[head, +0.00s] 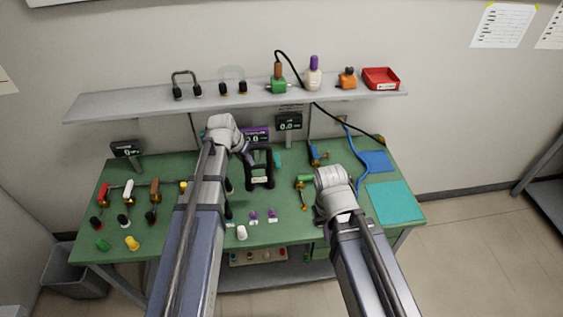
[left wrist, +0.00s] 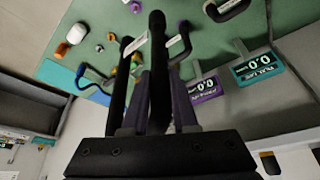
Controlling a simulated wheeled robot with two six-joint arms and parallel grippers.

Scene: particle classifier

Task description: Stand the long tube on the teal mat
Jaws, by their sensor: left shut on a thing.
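The teal mat (head: 395,203) lies flat and bare at the right front of the green table. My left gripper (head: 247,152) is over the middle of the table and shut on a dark, long, bar-like thing (left wrist: 158,70). That thing runs up between the fingers in the left wrist view; I cannot tell for sure that it is the long tube. The left gripper is well to the left of the mat. My right arm's end (head: 335,180) is just left of the mat, and its fingers are hidden below it.
A smaller blue mat (head: 376,161) lies behind the teal one. Red, white and brown handled things (head: 128,190) lie at the table's left. A shelf (head: 250,102) with bottles and a red tray (head: 381,78) runs along the back. Small purple pieces (head: 272,213) lie at the front.

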